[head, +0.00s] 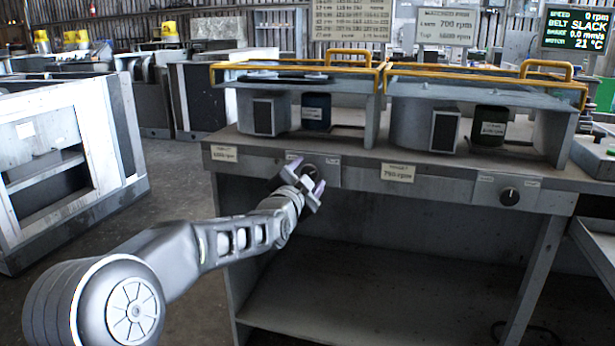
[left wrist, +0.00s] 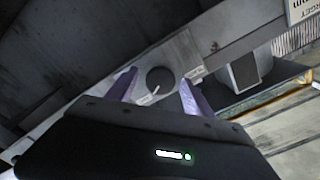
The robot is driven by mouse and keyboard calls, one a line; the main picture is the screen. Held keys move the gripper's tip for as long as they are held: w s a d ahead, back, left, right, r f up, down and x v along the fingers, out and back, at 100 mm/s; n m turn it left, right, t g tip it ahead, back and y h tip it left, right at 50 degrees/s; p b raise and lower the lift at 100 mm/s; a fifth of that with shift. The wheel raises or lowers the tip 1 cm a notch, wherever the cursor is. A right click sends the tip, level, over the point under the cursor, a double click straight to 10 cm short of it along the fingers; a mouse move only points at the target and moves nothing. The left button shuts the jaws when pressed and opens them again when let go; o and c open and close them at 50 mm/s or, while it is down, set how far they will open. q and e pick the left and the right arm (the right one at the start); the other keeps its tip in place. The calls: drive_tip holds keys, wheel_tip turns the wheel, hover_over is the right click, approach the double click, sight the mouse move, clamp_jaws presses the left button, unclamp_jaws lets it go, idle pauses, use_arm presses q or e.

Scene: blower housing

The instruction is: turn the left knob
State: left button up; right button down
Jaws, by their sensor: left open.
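The left knob (left wrist: 160,80) is dark and round, on the front panel of the bench, with a white pointer line beside it. In the head view the left knob (head: 309,170) is partly covered by my gripper. My left gripper (head: 306,179) is open in front of it. In the left wrist view its two purple fingers (left wrist: 157,86) stand on either side of the knob, with gaps showing; whether they touch the panel I cannot tell. The right knob (head: 509,196) is black on the same panel. My right gripper is not in view.
Two blower housings with yellow-railed covers (head: 297,75) (head: 487,85) stand on the bench. Tags on the bench edge include one reading 750 rpm (head: 397,173). A display (head: 577,30) at top right reads 0 rpm and SLACK. The lower shelf (head: 370,300) looks mostly bare.

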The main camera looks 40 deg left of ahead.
use_arm(q)
drive_tip(key=v, duration=0.7)
drive_tip(key=shift+s+d+p, duration=0.15)
drive_tip(key=shift+s+p, duration=0.25)
drive_tip(key=shift+p, duration=0.05)
